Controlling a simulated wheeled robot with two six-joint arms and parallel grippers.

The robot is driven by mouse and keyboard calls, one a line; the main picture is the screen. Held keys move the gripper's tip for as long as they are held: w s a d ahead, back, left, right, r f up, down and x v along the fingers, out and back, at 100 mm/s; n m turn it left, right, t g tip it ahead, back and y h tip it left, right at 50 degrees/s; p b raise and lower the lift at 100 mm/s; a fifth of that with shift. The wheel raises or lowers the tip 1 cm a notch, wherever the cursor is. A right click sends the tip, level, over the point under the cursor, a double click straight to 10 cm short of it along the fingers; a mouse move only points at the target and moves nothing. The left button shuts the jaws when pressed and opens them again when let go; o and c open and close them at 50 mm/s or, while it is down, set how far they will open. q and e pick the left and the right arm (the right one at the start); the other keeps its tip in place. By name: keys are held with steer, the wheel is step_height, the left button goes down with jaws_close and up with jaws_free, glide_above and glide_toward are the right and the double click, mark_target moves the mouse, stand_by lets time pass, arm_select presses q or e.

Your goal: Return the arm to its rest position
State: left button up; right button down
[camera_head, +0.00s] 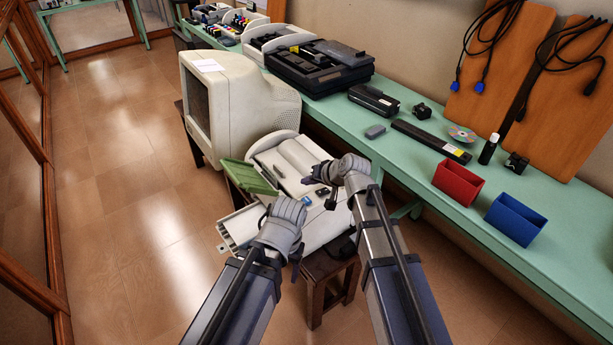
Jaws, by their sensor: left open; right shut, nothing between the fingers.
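My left gripper (286,210) is the lower one. It is open and hangs over the front left part of a beige printer-like device (292,158) on a dark wooden stool. My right gripper (316,177) is shut and empty, above the middle of the same device, with its fingers pointing left. Both arms come up from the bottom edge of the view. The grippers and forearms hide parts of the device.
A beige CRT monitor (236,105) stands behind the device. A green board (248,177) sticks out left. The green bench (560,200) on the right bears a red box (458,187), a blue box (514,219) and a black printer (318,68). The floor (130,200) at left is clear.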

steer(key=s+d+f+n+g+h, duration=0.1)
steer(key=s+g+h, duration=0.1)
steer(key=s, duration=0.6)
steer(key=s+d+f+n+g+h+p, duration=0.1)
steer(key=s+d+f+n+g+h, duration=0.1)
steer(key=s, duration=0.7)
steer(key=s+d+f+n+g+h+p, duration=0.1)
steer(key=s+d+g+h, duration=0.1)
steer(key=s, duration=0.6)
steer(key=shift+s+d+f+g+h, duration=0.25)
steer(key=shift+s+g+h, duration=0.1)
steer(key=shift+g+h, duration=0.35)
